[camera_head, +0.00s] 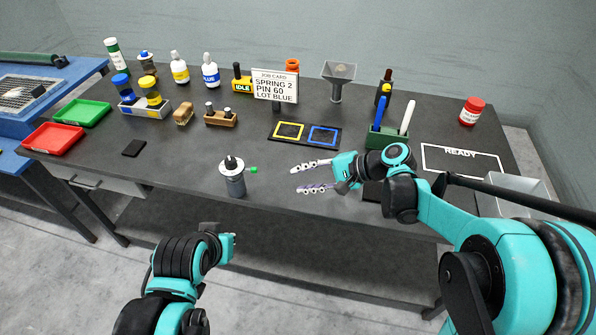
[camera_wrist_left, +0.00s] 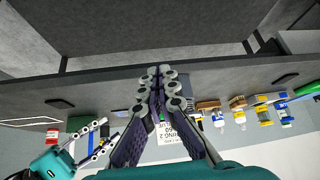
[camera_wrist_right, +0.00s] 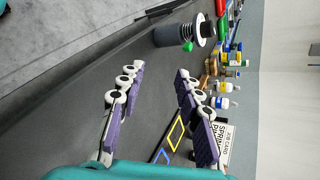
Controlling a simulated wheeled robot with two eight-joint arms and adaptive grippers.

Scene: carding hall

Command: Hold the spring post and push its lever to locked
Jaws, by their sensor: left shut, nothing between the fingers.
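The spring post (camera_head: 236,184) is a grey cylinder with a dark, spring-ringed top, upright near the table's front edge. Its lever (camera_head: 253,170) has a green tip pointing right. In the right wrist view the post (camera_wrist_right: 168,36) lies beyond the fingertips with the green tip (camera_wrist_right: 188,47) beside it. My right gripper (camera_head: 299,180) is open and empty, right of the post, fingers pointing towards it; its fingers also show in the right wrist view (camera_wrist_right: 157,72). My left gripper (camera_wrist_left: 157,72) is shut and empty, in front of the table edge. I cannot pick out the post in the left wrist view.
The job card (camera_head: 275,87) stands behind a mat with yellow and blue squares (camera_head: 292,142). A small black pad (camera_head: 134,148) lies left of the post. Red (camera_head: 53,138) and green (camera_head: 82,113) trays are at left. The table around the post is clear.

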